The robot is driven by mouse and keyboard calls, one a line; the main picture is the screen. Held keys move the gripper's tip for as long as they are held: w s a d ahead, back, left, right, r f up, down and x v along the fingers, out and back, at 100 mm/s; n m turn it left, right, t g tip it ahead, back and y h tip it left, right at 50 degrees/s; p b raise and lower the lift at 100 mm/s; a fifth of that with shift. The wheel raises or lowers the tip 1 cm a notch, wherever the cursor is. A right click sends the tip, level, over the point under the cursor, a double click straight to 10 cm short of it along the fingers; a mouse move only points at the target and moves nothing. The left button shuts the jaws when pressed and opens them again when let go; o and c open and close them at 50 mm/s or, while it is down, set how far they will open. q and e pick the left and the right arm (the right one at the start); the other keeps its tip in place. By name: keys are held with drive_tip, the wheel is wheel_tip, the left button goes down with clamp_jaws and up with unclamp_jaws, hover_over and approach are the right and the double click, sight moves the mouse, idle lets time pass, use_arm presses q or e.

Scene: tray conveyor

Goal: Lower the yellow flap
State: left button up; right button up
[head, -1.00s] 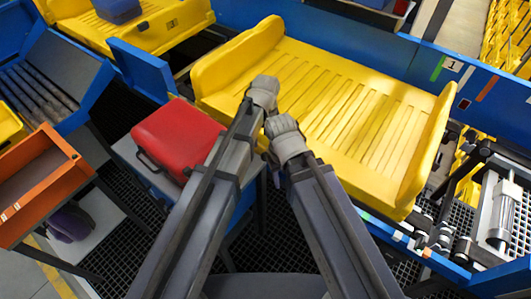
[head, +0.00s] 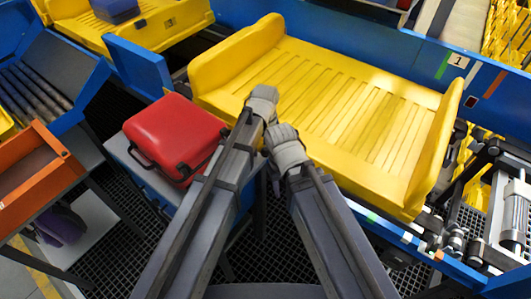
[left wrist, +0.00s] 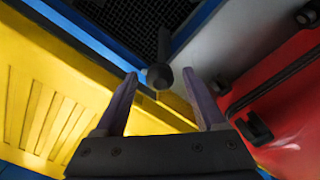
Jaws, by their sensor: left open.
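The large yellow ribbed panel (head: 345,100), with raised ends at left and right, is the likeliest yellow flap; I see no separate flap. It lies over the blue conveyor frame and fills the left side of the left wrist view (left wrist: 50,100). My left gripper (head: 263,98) is at its near left edge, fingertips hidden in the head view. In the left wrist view my left gripper (left wrist: 160,80) is open, with a dark round knob (left wrist: 159,76) between or just beyond its fingertips. My right gripper (head: 286,145) is just right of the left one; its jaws are hidden.
A red case (head: 175,132) stands on a stand close left of my arms and shows at the right of the left wrist view. An orange bin (head: 62,155) is farther left. Blue conveyor rails (head: 480,75) run behind. Metal cylinders (head: 513,210) stand at the right.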

use_arm(q)
drive_tip(key=shift+c, duration=0.2)
clamp_jaws()
idle(0.4)
idle(0.9)
